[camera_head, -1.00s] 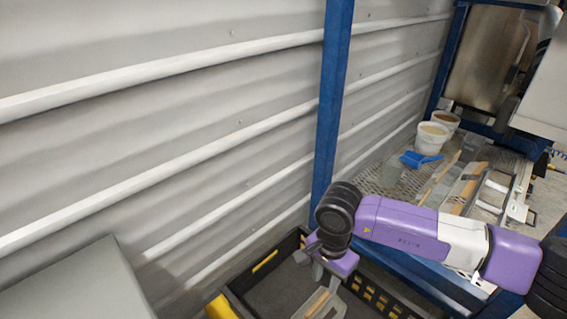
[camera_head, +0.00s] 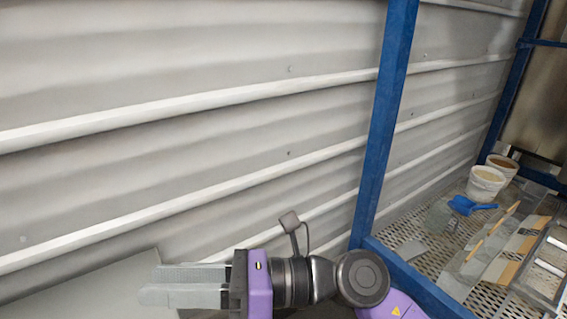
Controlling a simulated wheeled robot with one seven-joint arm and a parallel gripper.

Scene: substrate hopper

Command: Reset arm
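My gripper (camera_head: 150,284) is at the lower left of the head view and points left, level, with its two grey fingers one above the other. Nothing shows between or beyond the fingers. They look close together, but this angle does not show whether they are open or shut. The purple and black wrist of my arm (camera_head: 290,281) runs right from it along the bottom edge. A small camera-like part on a bracket stands above the wrist.
A blue post (camera_head: 383,130) rises just behind my arm. Right of it, a mesh shelf (camera_head: 408,229) holds two tubs (camera_head: 486,183), a blue scoop (camera_head: 470,205) and several flat tools. A grey surface (camera_head: 85,290) lies at lower left. The corrugated wall (camera_head: 180,60) is behind.

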